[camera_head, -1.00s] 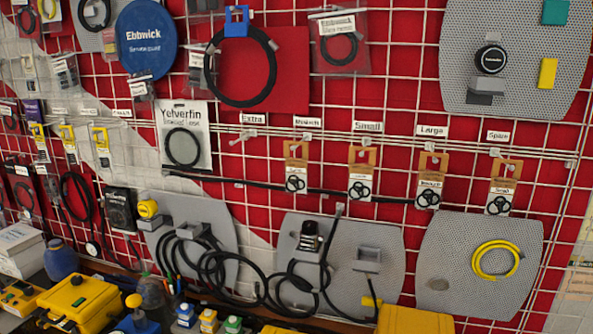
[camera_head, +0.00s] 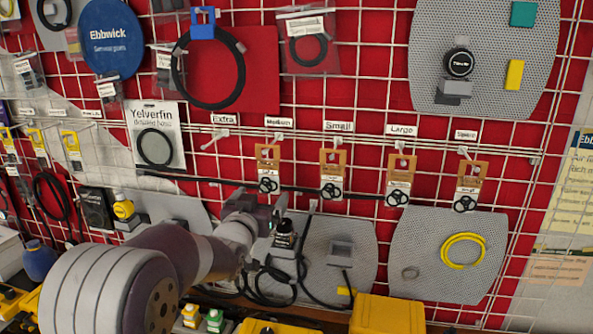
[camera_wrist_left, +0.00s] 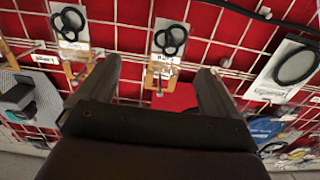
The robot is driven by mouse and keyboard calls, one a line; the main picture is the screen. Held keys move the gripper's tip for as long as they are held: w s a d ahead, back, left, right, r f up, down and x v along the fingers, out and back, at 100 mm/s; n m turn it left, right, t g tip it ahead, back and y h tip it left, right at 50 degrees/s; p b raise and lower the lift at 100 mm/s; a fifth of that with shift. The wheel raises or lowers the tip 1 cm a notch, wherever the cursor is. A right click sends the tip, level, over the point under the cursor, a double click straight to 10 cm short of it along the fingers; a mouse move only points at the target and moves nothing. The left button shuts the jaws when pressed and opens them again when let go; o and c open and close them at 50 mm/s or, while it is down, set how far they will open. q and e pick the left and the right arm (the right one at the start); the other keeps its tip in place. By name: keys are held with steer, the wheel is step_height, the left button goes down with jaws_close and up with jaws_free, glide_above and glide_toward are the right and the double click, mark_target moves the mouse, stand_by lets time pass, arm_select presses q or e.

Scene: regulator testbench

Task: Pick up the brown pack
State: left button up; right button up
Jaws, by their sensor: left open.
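Several brown packs with white labels and black rings hang in a row on hooks on the wire grid. From left to right they are a first pack (camera_head: 267,168), a second (camera_head: 333,172), a third (camera_head: 398,178) and a fourth (camera_head: 467,184). My left gripper (camera_head: 262,204) is just below the first pack in the head view. In the left wrist view, which appears upside down, the open empty fingers (camera_wrist_left: 158,72) stand either side of the first pack (camera_wrist_left: 165,50), apparently short of it. The second pack (camera_wrist_left: 72,32) hangs left there. My right gripper is not in view.
A Yelverfin pack (camera_head: 156,135) hangs left of the brown packs. Grey perforated panels, one with a yellow coil (camera_head: 462,251), hang below. A black rod (camera_head: 160,176) runs across the grid behind the pack bottoms. A yellow box (camera_head: 388,314) stands at the bottom.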

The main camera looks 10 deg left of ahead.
mark_target(267, 176)
arm_select(q)
steer(key=w+p, duration=0.1)
steer(key=w, duration=0.1)
steer(key=w+p, duration=0.2)
steer(key=w, duration=0.1)
steer(key=w+p, duration=0.1)
steer(key=w, duration=0.1)
steer(key=shift+w+a+r+p, duration=0.15)
steer(key=shift+a+r+p, duration=0.15)
steer(key=shift+p, duration=0.1)
steer(key=w+p, duration=0.1)
steer(key=p, duration=0.1)
steer(key=w+p, duration=0.2)
steer(key=shift+w+a+r, duration=0.1)
steer(key=shift+w+r, duration=0.15)
steer(key=shift+r, duration=0.15)
steer(key=shift+w+a+f+p, duration=0.1)
steer(key=shift+w+f+p, duration=0.05)
steer(key=shift+w+p, duration=0.2)
steer(key=shift+w+a+f, duration=0.1)
steer(key=shift+w+f, duration=0.15)
steer(key=shift+c, duration=0.6)
steer(key=shift+d, duration=0.2)
steer(key=c, duration=0.9)
steer(key=shift+s+r, duration=0.1)
